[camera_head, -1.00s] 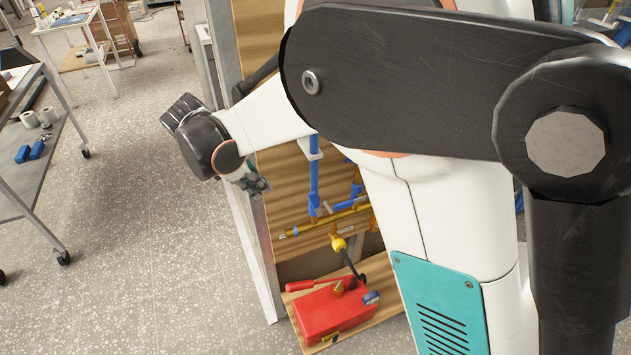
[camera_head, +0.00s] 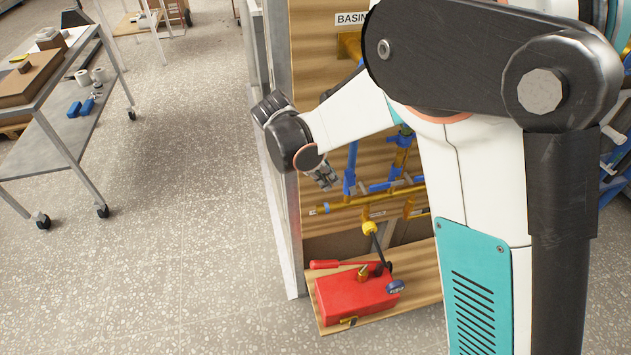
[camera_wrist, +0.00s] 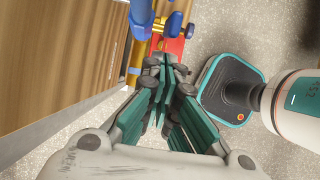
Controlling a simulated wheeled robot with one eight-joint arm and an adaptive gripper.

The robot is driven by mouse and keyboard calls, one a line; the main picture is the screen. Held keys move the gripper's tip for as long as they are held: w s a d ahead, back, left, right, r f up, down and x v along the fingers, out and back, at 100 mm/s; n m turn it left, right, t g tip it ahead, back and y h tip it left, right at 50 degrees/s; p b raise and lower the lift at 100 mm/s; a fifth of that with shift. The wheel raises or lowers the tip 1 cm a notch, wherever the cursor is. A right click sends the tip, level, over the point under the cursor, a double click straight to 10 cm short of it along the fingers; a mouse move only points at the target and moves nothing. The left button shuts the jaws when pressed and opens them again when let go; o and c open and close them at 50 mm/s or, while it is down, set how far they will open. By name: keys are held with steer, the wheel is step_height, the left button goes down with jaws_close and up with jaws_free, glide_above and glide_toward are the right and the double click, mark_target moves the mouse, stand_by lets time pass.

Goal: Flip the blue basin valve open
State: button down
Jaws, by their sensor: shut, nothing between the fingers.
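Blue pipe (camera_head: 351,168) runs down the wooden panel to a horizontal brass pipe. A blue lever-like part (camera_head: 381,187), likely the basin valve's handle, lies nearly level just above the brass pipe, partly close behind my arm. My gripper (camera_head: 328,180) is at the panel's left side, just left of the blue pipe, and looks apart from it. In the wrist view my gripper (camera_wrist: 165,76) is shut with nothing between its fingers. Blue pipe (camera_wrist: 140,14) and a blue-and-brass fitting (camera_wrist: 173,22) show beyond the fingertips; I cannot tell whether that fitting is the valve.
A BASIN label (camera_head: 352,18) is high on the panel. The panel's grey frame post (camera_head: 283,230) is left of my gripper. A cart (camera_head: 50,150) stands far left, with open floor between.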

steer(key=shift+w+d+r, duration=0.1)
steer(key=shift+w+d, duration=0.05)
steer(key=shift+d, duration=0.3)
steer(key=shift+w+d+r+p, duration=0.15)
steer(key=shift+d+r+p, duration=0.05)
steer(key=shift+d+r, duration=0.25)
steer(key=shift+w+d+r+p, duration=0.15)
steer(key=shift+d+r, duration=0.15)
steer(key=shift+d, duration=0.25)
steer(key=shift+r, duration=0.1)
steer(key=shift+r+p, duration=0.45)
steer(key=shift+r, duration=0.25)
